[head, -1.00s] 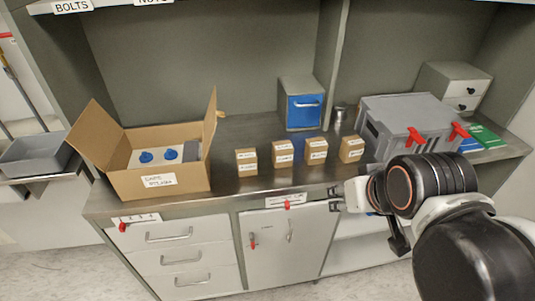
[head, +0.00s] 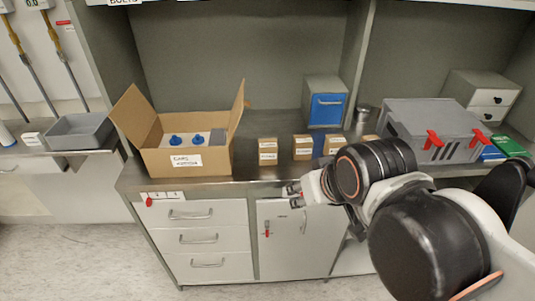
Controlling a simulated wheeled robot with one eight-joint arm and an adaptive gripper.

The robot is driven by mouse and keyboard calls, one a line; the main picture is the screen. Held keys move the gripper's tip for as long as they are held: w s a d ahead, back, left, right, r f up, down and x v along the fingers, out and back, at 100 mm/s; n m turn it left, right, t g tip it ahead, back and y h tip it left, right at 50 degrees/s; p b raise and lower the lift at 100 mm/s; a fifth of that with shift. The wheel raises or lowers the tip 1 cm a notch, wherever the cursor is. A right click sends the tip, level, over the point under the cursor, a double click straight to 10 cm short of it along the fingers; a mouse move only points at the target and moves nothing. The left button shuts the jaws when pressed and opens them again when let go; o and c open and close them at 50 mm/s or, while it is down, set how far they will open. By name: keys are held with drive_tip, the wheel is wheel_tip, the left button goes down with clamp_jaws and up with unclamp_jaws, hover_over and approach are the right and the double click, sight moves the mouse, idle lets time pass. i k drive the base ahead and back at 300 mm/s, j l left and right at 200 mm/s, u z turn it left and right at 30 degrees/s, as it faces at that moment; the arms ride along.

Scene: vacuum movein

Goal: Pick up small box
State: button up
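Several small brown boxes with white labels stand in a row on the metal counter, in the middle of the head view. The leftmost small box (head: 268,151) and the one beside it (head: 303,148) show clearly. A third small box (head: 334,145) shows above my arm, and a fourth (head: 370,138) is mostly hidden behind my arm. My gripper (head: 291,194) is in front of the counter edge, below and in front of the row, pointing left. Its fingers appear apart with nothing between them. It touches no box.
A large open cardboard box (head: 186,160) with blue-topped items stands on the counter at left. A blue-fronted drawer unit (head: 326,107) is behind the small boxes. A grey crate with red latches (head: 432,122) is at right. Cabinet drawers (head: 197,238) are below.

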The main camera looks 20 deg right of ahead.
sight(268, 149)
drive_tip(key=k+j+z, duration=0.1)
drive_tip(key=j, duration=0.35)
drive_tip(key=k+j+z, duration=0.1)
drive_tip(key=j, duration=0.35)
drive_tip(key=k+j+z, duration=0.1)
drive_tip(key=k+j, duration=0.15)
drive_tip(key=j, duration=0.2)
drive_tip(key=k+j+z, duration=0.15)
drive_tip(key=j, duration=0.25)
drive_tip(key=k+j+z, duration=0.1)
drive_tip(key=j, duration=0.3)
drive_tip(key=k, duration=0.1)
